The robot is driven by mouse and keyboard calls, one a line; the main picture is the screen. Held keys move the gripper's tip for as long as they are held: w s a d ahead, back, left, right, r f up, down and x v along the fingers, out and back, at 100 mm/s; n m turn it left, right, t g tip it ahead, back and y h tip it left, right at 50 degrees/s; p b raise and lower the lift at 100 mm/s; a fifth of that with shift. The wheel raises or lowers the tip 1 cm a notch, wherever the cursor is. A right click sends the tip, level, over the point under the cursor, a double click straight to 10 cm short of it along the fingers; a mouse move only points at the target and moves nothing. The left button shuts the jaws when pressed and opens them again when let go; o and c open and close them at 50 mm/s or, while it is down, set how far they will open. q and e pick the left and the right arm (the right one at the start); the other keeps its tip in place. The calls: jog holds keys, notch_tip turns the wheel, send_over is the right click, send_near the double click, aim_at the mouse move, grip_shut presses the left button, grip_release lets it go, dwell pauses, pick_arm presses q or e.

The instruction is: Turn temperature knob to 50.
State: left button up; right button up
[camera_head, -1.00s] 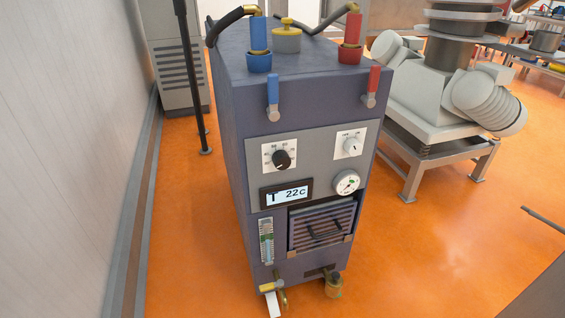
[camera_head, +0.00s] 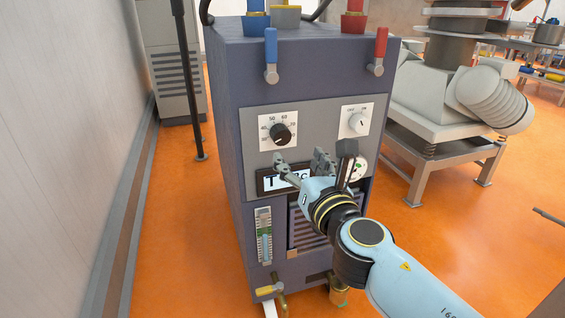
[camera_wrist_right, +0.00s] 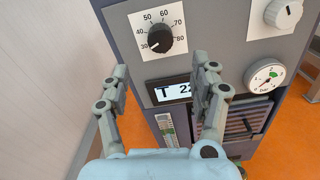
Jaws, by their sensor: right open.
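The temperature knob (camera_head: 281,134) is black and round, on a white dial plate at the upper left of the panel. It also shows in the right wrist view (camera_wrist_right: 159,39), with dial numbers 30 to 80 and its white mark pointing lower left, near 30. My right gripper (camera_head: 300,157) is open and empty, in front of the panel below the knob. In the right wrist view its fingers (camera_wrist_right: 160,68) are spread, with the knob beyond and above the gap between them. The display (camera_wrist_right: 172,91) shows T and 22, partly hidden by a finger. My left gripper is out of view.
A second, pale knob (camera_head: 358,122) and a round gauge (camera_wrist_right: 264,76) are right of the temperature knob. Blue (camera_head: 271,55) and red (camera_head: 378,52) levers stick out above the panel.

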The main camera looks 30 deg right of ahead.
aim_at(283, 139)
jog(key=x, duration=1.1)
jog(key=shift+f, duration=0.1)
jog(key=shift+a, duration=0.1)
jog(key=shift+c, duration=0.5)
jog(key=shift+s, duration=0.1)
jog(key=c, duration=1.1)
